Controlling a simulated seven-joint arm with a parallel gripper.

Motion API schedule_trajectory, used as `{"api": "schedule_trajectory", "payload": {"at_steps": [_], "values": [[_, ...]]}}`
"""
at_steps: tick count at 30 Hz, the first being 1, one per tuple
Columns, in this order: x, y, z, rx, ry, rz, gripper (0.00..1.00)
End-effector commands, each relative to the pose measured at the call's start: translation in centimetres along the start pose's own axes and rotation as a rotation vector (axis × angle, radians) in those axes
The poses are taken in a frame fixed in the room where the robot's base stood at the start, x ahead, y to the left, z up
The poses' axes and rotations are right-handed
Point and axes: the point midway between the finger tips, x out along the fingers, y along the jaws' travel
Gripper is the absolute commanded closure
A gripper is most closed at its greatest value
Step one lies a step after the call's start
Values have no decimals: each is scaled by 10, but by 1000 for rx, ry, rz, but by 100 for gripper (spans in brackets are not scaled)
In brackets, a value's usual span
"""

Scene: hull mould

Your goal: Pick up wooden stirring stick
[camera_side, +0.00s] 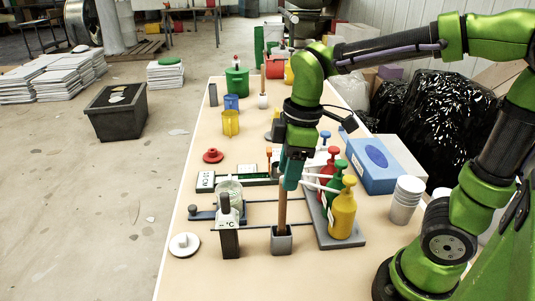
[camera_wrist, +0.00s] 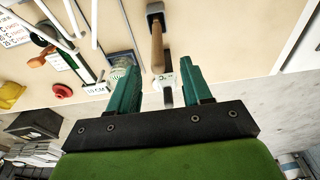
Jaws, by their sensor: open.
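The wooden stirring stick (camera_side: 282,209) is brown and stands upright in a small grey square holder (camera_side: 281,241) near the front of the table. My gripper (camera_side: 291,182) has teal fingers and points down at the stick's upper end. In the wrist view, the stick (camera_wrist: 157,48) runs from its holder (camera_wrist: 155,8) toward the gap between the open fingertips (camera_wrist: 157,74). The fingers are apart, with nothing gripped. In the side view the fingers overlap the stick's top, so I cannot tell how deep it sits between them.
Yellow (camera_side: 343,212), green and red pump bottles stand on a grey tray close to the right of the stick. A dark box with a label (camera_side: 230,240) stands to its left. A blue tissue box (camera_side: 373,165) and stacked white cups (camera_side: 405,198) are further right.

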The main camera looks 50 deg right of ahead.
Motion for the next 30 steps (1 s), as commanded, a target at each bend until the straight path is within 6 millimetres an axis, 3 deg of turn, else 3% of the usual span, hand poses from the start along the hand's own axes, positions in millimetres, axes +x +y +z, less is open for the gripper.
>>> {"api": "schedule_trajectory", "payload": {"at_steps": [18, 27, 30], "values": [[70, 3, -1, -1, -2, -1, 51], [74, 3, -2, 0, 1, 1, 51], [74, 3, -2, 0, 1, 1, 66]]}}
